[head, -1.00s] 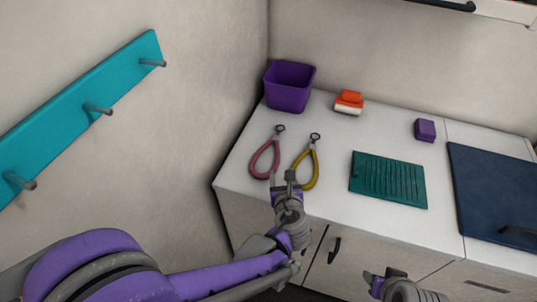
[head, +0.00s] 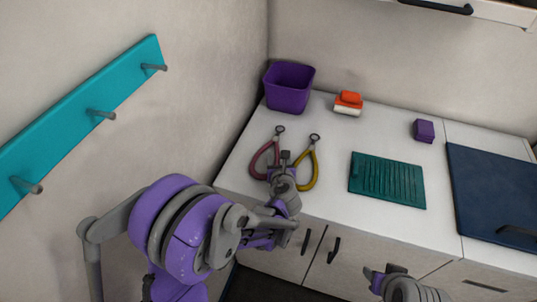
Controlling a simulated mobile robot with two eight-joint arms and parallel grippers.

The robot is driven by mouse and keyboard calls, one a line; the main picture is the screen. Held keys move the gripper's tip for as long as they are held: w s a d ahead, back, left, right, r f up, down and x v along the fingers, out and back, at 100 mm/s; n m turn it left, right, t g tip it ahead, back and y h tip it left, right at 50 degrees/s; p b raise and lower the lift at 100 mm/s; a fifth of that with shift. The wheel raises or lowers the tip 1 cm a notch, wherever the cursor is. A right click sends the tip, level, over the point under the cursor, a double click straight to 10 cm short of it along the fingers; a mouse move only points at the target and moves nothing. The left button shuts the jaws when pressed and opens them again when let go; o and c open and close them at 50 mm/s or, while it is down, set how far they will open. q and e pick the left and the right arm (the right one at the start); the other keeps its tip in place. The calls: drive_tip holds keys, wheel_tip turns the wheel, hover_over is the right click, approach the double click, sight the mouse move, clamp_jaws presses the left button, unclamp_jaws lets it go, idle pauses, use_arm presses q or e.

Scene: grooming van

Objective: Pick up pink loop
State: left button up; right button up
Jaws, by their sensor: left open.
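The pink loop (head: 260,156) lies flat on the white counter (head: 333,205), near its left edge, with a metal ring at its far end. A yellow loop (head: 313,168) lies just right of it. My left gripper (head: 285,158) is open over the near part of the counter, between the two loops. The arm and gripper hide the pink loop's near right part; I cannot tell whether the gripper touches it. My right gripper (head: 373,274) shows only partly at the bottom, in front of the cabinet, and its jaws are unclear.
A purple bin (head: 288,90) stands at the back left corner. A red and white brush-like block (head: 348,103), a purple block (head: 424,131), a green ridged mat (head: 387,180) and a dark blue panel (head: 495,195) lie rightward. A teal peg rail (head: 80,120) is on the left wall.

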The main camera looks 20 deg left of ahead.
use_arm(q)
drive_tip(key=shift+s, duration=0.15)
drive_tip(key=shift+c, duration=0.5)
clamp_jaws()
wheel_tip(320, 180, up, 10)
drive_tip(key=shift+p, duration=0.45)
